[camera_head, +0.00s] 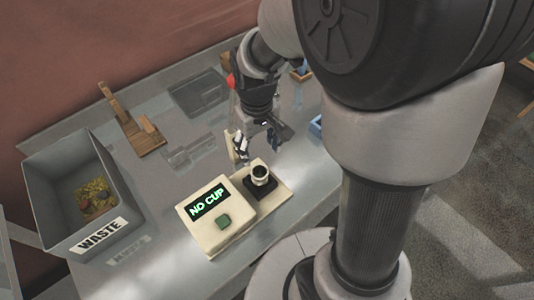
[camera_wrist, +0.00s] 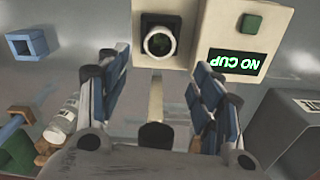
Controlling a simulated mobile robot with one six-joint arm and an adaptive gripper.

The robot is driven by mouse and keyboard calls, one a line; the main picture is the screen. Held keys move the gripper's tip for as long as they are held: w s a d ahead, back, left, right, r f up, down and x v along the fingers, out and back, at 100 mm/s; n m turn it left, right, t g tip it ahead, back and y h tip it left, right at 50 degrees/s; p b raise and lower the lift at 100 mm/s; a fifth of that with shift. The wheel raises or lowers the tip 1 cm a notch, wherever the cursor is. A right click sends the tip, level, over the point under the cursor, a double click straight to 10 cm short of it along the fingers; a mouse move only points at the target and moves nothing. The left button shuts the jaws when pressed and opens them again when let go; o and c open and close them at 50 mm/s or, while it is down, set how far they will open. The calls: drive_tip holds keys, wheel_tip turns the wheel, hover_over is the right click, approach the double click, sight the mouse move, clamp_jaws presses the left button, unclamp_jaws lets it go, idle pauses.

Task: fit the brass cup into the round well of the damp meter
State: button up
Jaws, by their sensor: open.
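The damp meter (camera_head: 212,238) is a cream box with a green button and a display reading NO CUP; it also shows in the wrist view (camera_wrist: 217,45). On its lower ledge, a pale round rim with a dark inside, the round well (camera_head: 260,175), stands on a black square; it also shows in the wrist view (camera_wrist: 159,42). I cannot tell whether a cup is in it, and I cannot make out the brass cup elsewhere. My gripper (camera_head: 262,143) is open above the table just behind the well.
A grey waste bin (camera_head: 62,175) stands at the left. A wooden stand (camera_head: 133,127) and a clear tray (camera_head: 190,154) lie behind the meter. A labelled clear bottle (camera_wrist: 62,120) and a hollow blue block (camera_wrist: 28,45) show left in the wrist view.

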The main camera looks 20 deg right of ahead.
drive_tip(key=s+r+m+t, duration=0.1)
drive_tip(key=s+r+t, duration=0.3)
drive_tip(key=s+r, duration=1)
drive_tip(key=shift+s+r+m, duration=0.35)
drive_tip(key=shift+s+m, duration=0.05)
drive_tip(key=shift+s, duration=0.05)
